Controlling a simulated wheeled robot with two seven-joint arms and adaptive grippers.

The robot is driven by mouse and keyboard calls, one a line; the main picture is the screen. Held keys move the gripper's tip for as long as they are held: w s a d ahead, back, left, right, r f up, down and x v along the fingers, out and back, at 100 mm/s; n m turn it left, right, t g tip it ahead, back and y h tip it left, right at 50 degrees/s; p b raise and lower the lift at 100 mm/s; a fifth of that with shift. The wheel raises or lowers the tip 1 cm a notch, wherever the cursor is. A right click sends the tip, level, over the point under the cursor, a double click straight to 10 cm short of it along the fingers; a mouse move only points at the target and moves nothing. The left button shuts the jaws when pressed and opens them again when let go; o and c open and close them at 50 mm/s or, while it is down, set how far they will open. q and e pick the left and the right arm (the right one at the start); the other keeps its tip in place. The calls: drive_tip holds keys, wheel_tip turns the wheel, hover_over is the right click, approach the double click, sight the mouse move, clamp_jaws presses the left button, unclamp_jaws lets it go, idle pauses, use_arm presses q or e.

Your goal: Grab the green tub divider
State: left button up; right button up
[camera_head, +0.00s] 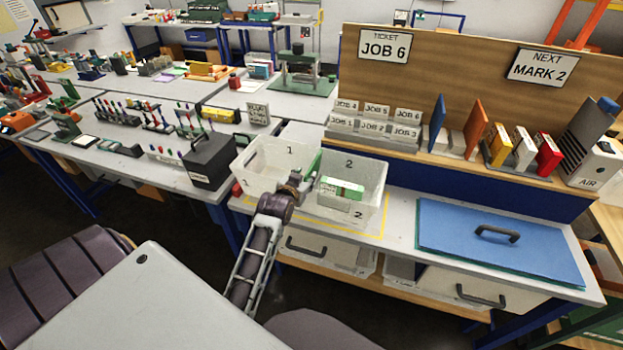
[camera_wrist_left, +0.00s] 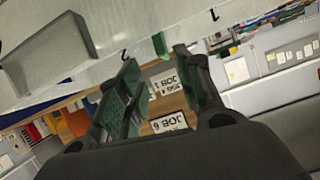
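The green tub divider (camera_head: 315,162) shows as a narrow green upright strip between the tub marked 1 (camera_head: 262,182) and the tub marked 2 (camera_head: 376,201). My left gripper (camera_head: 302,182) is at the front of the tubs, just below and in front of the divider, and hides its lower part. In the left wrist view my left gripper (camera_wrist_left: 157,58) is open, with a clear gap between its fingers. A small green piece (camera_wrist_left: 160,43), probably the divider's edge, shows beyond the fingertips, apart from them. My right gripper is not in view.
A green and white box (camera_head: 341,189) lies in tub 2. A dark box (camera_head: 209,160) stands left of the tubs. A blue board with a handle (camera_head: 500,243) lies at right. A rack of job cards (camera_head: 372,127) stands behind. Drawers with handles (camera_head: 306,249) are below.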

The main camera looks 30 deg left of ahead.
sight(310, 170)
use_arm(q)
drive_tip(key=shift+x, duration=2.95)
drive_tip(key=shift+a+p+x, duration=0.15)
drive_tip(key=shift+p+x, duration=0.1)
drive_tip(key=shift+x, duration=0.4)
drive_tip(key=shift+a+p+x, duration=0.15)
drive_tip(key=shift+p+x, duration=0.05)
drive_tip(key=shift+x, duration=1.7)
clamp_jaws()
